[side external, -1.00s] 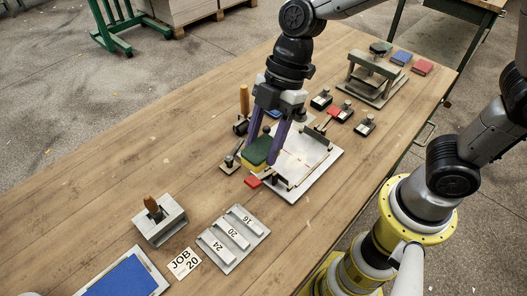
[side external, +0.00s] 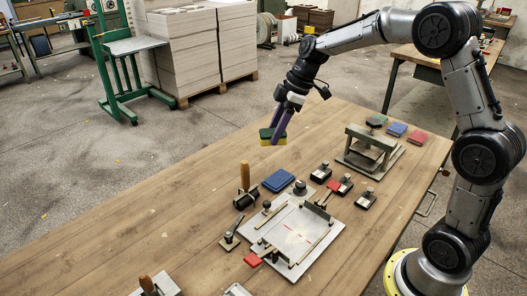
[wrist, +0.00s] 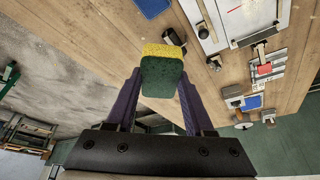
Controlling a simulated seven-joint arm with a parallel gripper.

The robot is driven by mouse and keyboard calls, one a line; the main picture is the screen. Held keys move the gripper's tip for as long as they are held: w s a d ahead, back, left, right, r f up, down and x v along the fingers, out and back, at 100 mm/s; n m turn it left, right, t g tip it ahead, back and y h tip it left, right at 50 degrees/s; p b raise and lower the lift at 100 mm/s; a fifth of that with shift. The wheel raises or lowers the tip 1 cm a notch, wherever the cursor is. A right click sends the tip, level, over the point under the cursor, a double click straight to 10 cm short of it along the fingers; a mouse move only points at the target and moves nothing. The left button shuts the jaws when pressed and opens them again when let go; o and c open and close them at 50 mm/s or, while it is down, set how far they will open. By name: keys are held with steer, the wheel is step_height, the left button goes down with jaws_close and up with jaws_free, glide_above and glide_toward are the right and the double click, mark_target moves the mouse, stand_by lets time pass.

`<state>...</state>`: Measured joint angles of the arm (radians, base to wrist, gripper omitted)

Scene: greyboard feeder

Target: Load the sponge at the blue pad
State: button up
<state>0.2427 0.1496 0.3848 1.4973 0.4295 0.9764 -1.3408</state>
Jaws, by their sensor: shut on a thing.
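My gripper (side external: 279,137) is shut on a yellow and green sponge (side external: 267,138) and holds it in the air over the far left side of the table. In the wrist view the sponge (wrist: 162,72) sits between the two purple fingers of my gripper (wrist: 160,90). A blue pad (side external: 279,180) lies flat on the table beside the metal jig; it is partly visible at the top of the wrist view (wrist: 153,7). A second, smaller blue pad (side external: 396,129) lies by the press, next to a red pad (side external: 417,138). I cannot tell which one the task means.
The jig plate (side external: 318,239) lies mid-table. A black roller with a wooden handle (side external: 245,188) stands left of the blue pad. The press (side external: 370,153) stands at the far right. The table's left part is bare.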

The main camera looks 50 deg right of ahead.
steer(key=w+d+f+m, duration=0.1)
steer(key=d, duration=0.4)
glide_above(276, 179)
steer(key=s+d, duration=0.1)
step_height(276, 179, down, 8)
steer(key=shift+d+f, duration=0.15)
steer(key=shift+f, duration=3.15)
steer(key=shift+f, duration=0.55)
step_height(276, 179, up, 7)
